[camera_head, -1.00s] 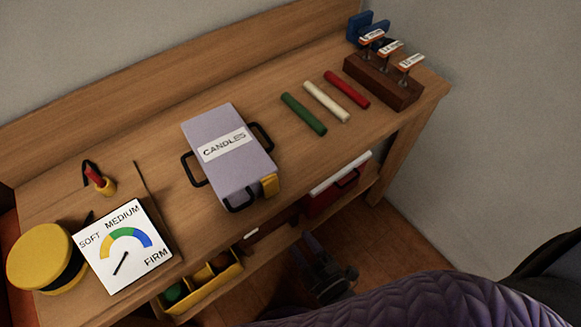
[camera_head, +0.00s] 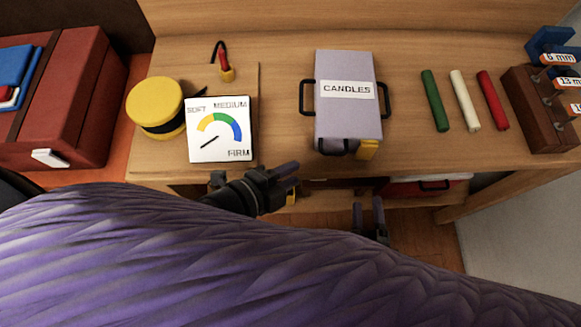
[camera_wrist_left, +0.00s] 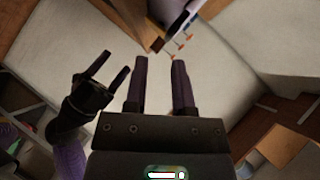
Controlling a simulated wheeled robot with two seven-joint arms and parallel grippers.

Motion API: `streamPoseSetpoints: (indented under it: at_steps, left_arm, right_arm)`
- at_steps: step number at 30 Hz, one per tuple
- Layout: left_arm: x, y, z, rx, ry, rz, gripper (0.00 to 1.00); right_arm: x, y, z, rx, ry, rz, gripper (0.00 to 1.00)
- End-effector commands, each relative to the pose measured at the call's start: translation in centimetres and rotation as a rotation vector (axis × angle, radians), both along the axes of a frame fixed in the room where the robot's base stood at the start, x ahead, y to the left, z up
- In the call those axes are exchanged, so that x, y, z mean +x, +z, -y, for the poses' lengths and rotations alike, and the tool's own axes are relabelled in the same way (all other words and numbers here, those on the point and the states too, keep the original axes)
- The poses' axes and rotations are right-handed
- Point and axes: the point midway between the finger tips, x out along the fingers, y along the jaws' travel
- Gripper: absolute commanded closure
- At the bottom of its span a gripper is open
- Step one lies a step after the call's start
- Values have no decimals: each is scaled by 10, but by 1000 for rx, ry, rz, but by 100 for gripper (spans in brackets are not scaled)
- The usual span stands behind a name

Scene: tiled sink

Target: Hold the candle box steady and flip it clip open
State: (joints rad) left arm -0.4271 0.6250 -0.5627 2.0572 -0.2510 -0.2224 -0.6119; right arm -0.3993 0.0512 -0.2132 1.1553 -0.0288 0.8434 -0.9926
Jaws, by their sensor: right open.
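The lilac candle box (camera_head: 345,115) stands closed on the wooden bench, with a white CANDLES label (camera_head: 347,90) on top. It has black handles on its sides and front. The yellow clip (camera_head: 368,149) is at its front right corner. My left gripper (camera_head: 290,172) is below and left of the box in the head view, open and empty, apart from it. Its spread fingers (camera_wrist_left: 158,75) show in the left wrist view. My right gripper (camera_head: 369,206) is open and empty in front of the bench, below the clip in the picture.
A dial board (camera_head: 221,140) and a yellow round tin (camera_head: 156,105) are left of the box. Green (camera_head: 434,100), cream (camera_head: 465,100) and red (camera_head: 492,100) sticks lie right of it, then a wooden tool block (camera_head: 540,110). A red case (camera_head: 60,110) is far left.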

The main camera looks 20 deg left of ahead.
Motion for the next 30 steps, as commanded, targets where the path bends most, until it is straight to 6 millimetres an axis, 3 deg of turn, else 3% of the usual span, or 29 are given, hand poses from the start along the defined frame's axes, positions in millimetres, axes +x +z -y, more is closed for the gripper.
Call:
streamPoseSetpoints:
  at_steps: [4, 15, 26, 27, 30]
  left_arm:
    - [7, 11, 8, -8, -17, 35, 68]
    - [64, -19, 51, -10, -16, 33, 68]
    - [74, -25, 58, -9, -17, 31, 68]
    - [74, -25, 58, -9, -17, 31, 70]
    - [74, -25, 58, -9, -16, 31, 92]
  right_arm:
    - [0, 0, 0, 0, 0, 0, 41]
    - [0, 0, 0, 0, 0, 0, 41]
    - [0, 0, 0, 0, 0, 0, 41]
    - [0, 0, 0, 0, 0, 0, 41]
    - [0, 0, 0, 0, 0, 0, 41]
